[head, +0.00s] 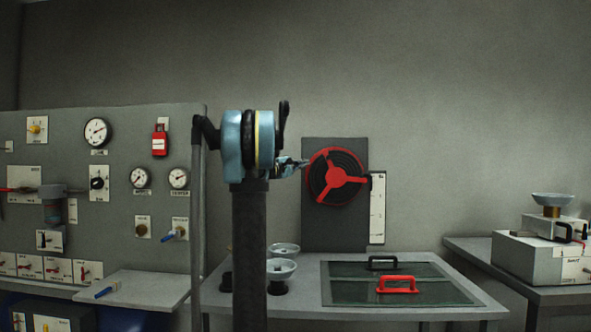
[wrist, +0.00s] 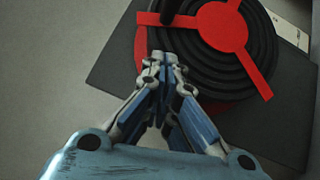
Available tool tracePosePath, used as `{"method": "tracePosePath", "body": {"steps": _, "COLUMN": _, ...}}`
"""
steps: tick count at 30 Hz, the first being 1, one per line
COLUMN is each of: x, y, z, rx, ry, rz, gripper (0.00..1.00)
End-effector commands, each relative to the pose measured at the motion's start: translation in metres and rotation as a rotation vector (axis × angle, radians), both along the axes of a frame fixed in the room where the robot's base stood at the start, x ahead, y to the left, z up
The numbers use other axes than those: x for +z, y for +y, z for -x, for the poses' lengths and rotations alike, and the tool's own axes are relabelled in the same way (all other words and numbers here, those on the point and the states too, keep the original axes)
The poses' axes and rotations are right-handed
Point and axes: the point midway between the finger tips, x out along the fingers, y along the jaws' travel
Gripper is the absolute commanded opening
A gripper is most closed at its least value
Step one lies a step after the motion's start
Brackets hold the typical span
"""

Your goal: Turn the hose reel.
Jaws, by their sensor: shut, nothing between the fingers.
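The hose reel (head: 338,176) is a round red reel with a three-spoke red hub and black coiled hose, mounted upright on a dark grey panel (head: 319,225). In the wrist view the reel's red hub and spokes (wrist: 223,26) fill the upper right. My gripper (head: 304,162) is at the reel's upper left rim. In the wrist view its fingers (wrist: 163,60) are shut and empty, just below the handle. I cannot tell whether they touch the reel.
A gauge panel (head: 115,220) stands left. A white scale strip (head: 377,210) is right of the reel.

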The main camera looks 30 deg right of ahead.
Motion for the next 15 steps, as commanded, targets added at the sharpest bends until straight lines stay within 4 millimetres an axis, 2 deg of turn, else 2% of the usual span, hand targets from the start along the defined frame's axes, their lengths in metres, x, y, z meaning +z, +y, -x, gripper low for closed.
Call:
{"method": "tracePosePath", "body": {"steps": 6, "x": 0.006, "y": -0.038, "z": -0.009, "rx": -0.003, "ry": 0.000, "rz": -0.001, "gripper": 0.00}}
{"method": "tracePosePath", "body": {"steps": 15, "x": 0.013, "y": -0.065, "z": 0.009, "rx": -0.002, "ry": 0.000, "rz": -0.001, "gripper": 0.00}}
